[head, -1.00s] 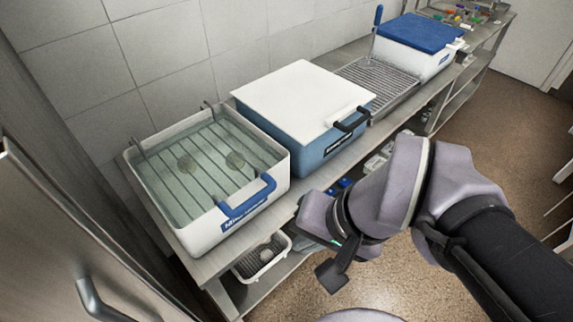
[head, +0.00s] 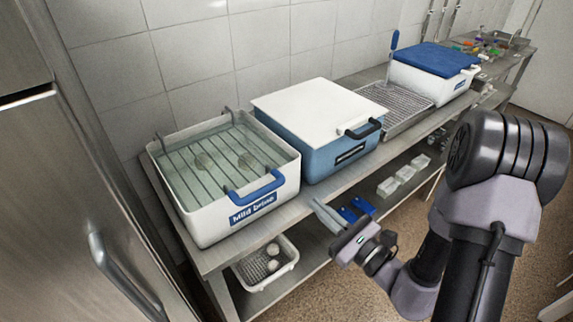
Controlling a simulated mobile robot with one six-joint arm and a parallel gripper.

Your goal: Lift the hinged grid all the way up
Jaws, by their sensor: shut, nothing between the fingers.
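The hinged grid (head: 180,172) of thin metal bars lies flat across the white tub (head: 205,225) labelled "Mild brine" at the left of the counter. Metal hooks stand at its back edge. A blue handle (head: 257,187) is at the front, on the near right side of the tub. Pale round pieces (head: 246,161) show under the bars in greenish liquid. My gripper (head: 319,204) is right of the tub, in front of the counter's edge. It is shut and empty, apart from the handle and the grid.
A blue tub with a white lid (head: 310,105) and black handle stands close to the right. Beyond are a wire rack (head: 395,108) and a blue-lidded tub (head: 435,60). A small basket (head: 265,262) sits on the lower shelf. A steel cabinet (head: 60,200) is at the left.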

